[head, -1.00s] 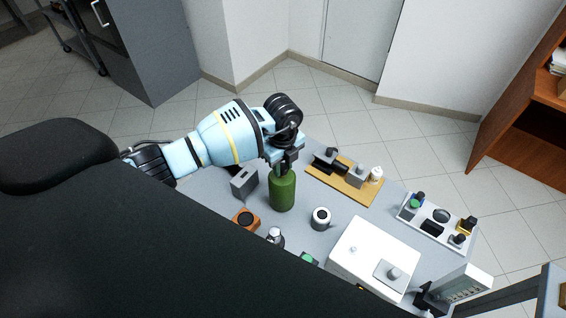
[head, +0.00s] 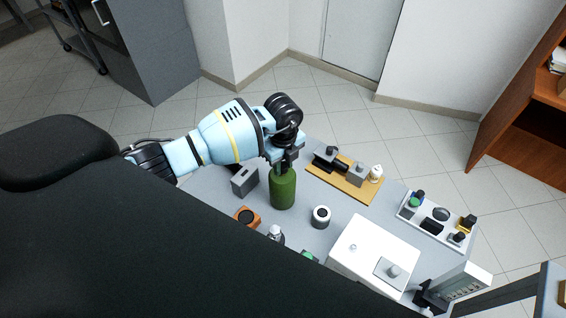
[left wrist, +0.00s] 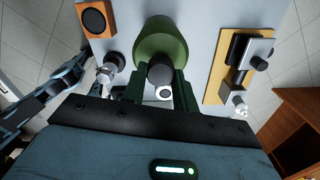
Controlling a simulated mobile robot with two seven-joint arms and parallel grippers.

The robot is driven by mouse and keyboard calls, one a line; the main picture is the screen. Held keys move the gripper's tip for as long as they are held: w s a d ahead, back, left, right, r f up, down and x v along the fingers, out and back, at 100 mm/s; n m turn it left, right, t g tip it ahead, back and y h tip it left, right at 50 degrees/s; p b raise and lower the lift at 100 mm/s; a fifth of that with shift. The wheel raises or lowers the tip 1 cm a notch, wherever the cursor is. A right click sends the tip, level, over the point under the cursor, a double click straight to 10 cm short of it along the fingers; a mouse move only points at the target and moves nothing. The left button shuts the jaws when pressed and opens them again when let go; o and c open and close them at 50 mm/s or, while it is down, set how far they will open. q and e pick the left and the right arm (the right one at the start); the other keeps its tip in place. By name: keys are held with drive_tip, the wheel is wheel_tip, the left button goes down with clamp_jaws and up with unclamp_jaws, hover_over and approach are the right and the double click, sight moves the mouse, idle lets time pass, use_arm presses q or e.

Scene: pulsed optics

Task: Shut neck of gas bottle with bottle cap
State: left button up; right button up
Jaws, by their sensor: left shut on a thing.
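The green gas bottle (head: 283,190) stands upright on the grey table, left of its middle in the head view. In the left wrist view the bottle (left wrist: 161,38) is seen from above. My left gripper (head: 286,163) is right over the top of the bottle, pointing down. It is shut on a dark round cap (left wrist: 160,75), which shows between the fingers in the left wrist view. The cap is at the bottle's neck; the neck itself is hidden, so I cannot tell how far the cap sits on it. My right gripper is not in view.
A grey slotted block (head: 244,181) and an orange box (head: 246,217) stand left of the bottle. A wooden board with parts (head: 331,181), a white box (head: 366,245) and a white tray (head: 431,243) lie further right.

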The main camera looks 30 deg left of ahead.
use_arm(q)
drive_tip(key=shift+s+f, duration=0.3)
drive_tip(key=shift+f, duration=0.15)
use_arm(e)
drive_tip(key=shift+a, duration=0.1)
use_arm(q)
drive_tip(key=n, duration=0.1)
drive_tip(key=n+p, duration=0.2)
drive_tip(key=n, duration=0.1)
drive_tip(key=shift+w+r, duration=0.25)
drive_tip(key=shift+r, duration=0.05)
clamp_jaws()
drive_tip(key=shift+f+n, duration=0.15)
drive_tip(key=shift+n, duration=0.15)
drive_tip(key=shift+f, duration=0.1)
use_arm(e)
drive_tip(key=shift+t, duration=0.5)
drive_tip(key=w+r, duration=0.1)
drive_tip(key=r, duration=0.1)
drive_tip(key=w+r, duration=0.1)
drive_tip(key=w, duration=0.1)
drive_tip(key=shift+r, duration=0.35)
